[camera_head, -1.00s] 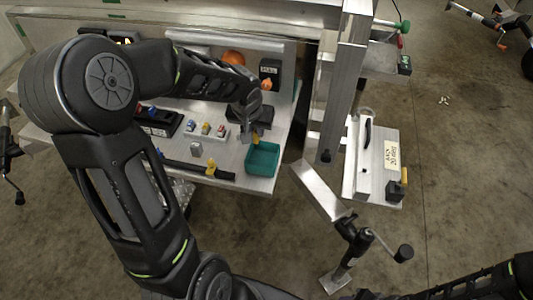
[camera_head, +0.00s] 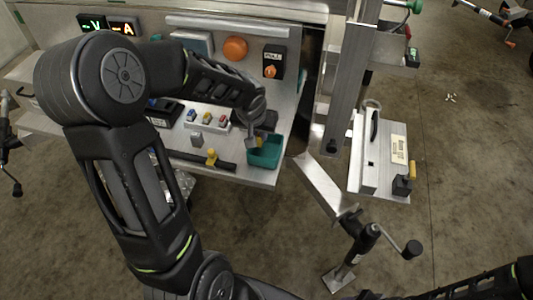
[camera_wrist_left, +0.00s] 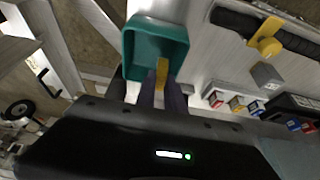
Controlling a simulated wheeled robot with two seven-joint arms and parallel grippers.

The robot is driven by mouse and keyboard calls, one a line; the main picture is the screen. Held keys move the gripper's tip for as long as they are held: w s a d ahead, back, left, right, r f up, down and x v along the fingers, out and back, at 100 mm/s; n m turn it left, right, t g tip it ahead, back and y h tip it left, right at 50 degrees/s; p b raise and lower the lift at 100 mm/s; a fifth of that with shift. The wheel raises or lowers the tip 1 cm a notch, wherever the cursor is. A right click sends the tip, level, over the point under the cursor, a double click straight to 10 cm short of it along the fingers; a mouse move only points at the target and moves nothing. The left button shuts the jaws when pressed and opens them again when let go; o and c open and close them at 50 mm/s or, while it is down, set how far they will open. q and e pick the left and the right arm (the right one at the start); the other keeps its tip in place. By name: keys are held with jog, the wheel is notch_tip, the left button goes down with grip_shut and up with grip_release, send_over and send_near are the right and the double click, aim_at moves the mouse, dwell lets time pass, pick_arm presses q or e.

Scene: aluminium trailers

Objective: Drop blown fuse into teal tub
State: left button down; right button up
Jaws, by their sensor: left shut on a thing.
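The teal tub (camera_head: 267,158) stands at the front right corner of the metal bench panel. It also shows at the top of the left wrist view (camera_wrist_left: 152,38), with its open side facing the camera. My left gripper (camera_head: 257,139) points down at the tub's back left side. In the left wrist view its fingers (camera_wrist_left: 162,88) are shut on a small yellow piece, the fuse (camera_wrist_left: 162,70), whose end shows against the tub's opening. I cannot tell exactly how high it is above the rim. My right gripper is out of view.
A dark bar with a yellow knob (camera_head: 211,157) lies left of the tub, with a grey block (camera_head: 196,139) and small coloured fuses (camera_head: 207,119) behind it. An upright metal post (camera_head: 349,90) stands to the right. A black switch box (camera_head: 272,62) is behind.

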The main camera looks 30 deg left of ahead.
pick_arm(q)
jog(key=c, duration=1.3)
grip_release()
jog(key=shift+c, duration=0.2)
jog(key=shift+r, duration=0.1)
jog(key=v, duration=0.7)
jog(key=shift+r+p, duration=0.3)
jog(key=shift+p, duration=0.05)
jog(key=shift+s+d, duration=0.1)
jog(key=shift+s, duration=0.1)
